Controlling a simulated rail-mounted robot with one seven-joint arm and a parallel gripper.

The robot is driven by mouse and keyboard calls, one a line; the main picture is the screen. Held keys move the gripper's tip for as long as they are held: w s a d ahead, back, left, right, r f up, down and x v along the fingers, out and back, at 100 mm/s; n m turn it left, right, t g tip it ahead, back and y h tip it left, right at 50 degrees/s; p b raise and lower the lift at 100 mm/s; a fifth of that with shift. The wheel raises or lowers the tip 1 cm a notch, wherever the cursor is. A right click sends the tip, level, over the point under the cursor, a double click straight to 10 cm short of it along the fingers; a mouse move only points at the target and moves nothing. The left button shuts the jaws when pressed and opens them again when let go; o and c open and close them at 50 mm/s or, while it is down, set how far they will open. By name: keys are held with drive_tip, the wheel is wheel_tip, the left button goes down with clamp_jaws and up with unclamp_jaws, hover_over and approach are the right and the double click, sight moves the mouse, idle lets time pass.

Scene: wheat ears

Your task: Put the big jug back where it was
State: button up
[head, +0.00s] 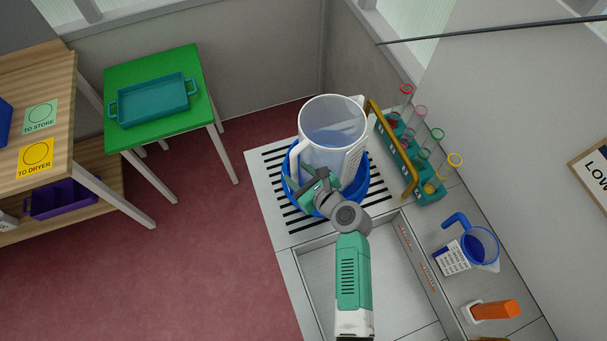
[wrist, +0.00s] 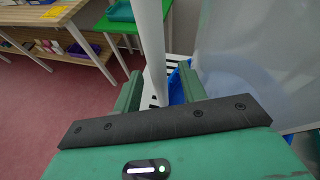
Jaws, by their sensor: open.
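The big jug (head: 333,137) is a clear, white-rimmed jug with some bluish liquid showing in it. It stands upright in or on a round blue basin (head: 361,193) over the slatted drainboard. My gripper (head: 318,185) is at the jug's left side, by its handle. In the wrist view the white handle (wrist: 152,45) rises between the two green fingers of my gripper (wrist: 160,90), which are apart. The jug's clear wall (wrist: 250,60) fills the right of that view. Whether either finger touches the handle cannot be told. The jug's base is mostly hidden.
A teal rack (head: 408,160) with several colour-rimmed tubes stands close right of the jug. A small blue-handled jug (head: 478,247) and an orange-topped item (head: 495,310) are on the right counter. The sink (head: 318,270) lies in front. A green table (head: 120,72) bears a teal tray (head: 152,101).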

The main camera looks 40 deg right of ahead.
drive_tip(key=v, duration=1.1)
drive_tip(key=shift+s, duration=0.4)
drive_tip(key=shift+r, duration=0.15)
drive_tip(key=w+a+r+n+t, duration=0.2)
drive_tip(key=w+a+r+n, duration=0.4)
drive_tip(key=r, duration=0.5)
drive_tip(key=w+a+r+n+t, duration=0.1)
drive_tip(key=w+a+r+n, duration=0.15)
drive_tip(key=r+n, duration=0.65)
drive_tip(key=w+a+r+n+t, duration=0.2)
drive_tip(key=w+a+r+n, duration=0.25)
drive_tip(key=r, duration=0.85)
drive_tip(key=s+a+r+n+t+p, duration=0.1)
drive_tip(key=s+a+r+n+t, duration=0.1)
drive_tip(key=r, duration=0.7)
drive_tip(key=s+a+r+n+t+p, duration=0.1)
drive_tip(key=s+a+r+n+t, duration=0.1)
drive_tip(key=s+a+r+n, duration=0.3)
drive_tip(key=s+a+r+n+t+p, duration=0.1)
drive_tip(key=s+a+r+n, duration=0.3)
drive_tip(key=r, duration=1)
drive_tip(key=s+n+t, duration=0.1)
drive_tip(key=n, duration=0.2)
drive_tip(key=shift+n+t, duration=0.3)
drive_tip(key=shift+n, duration=0.05)
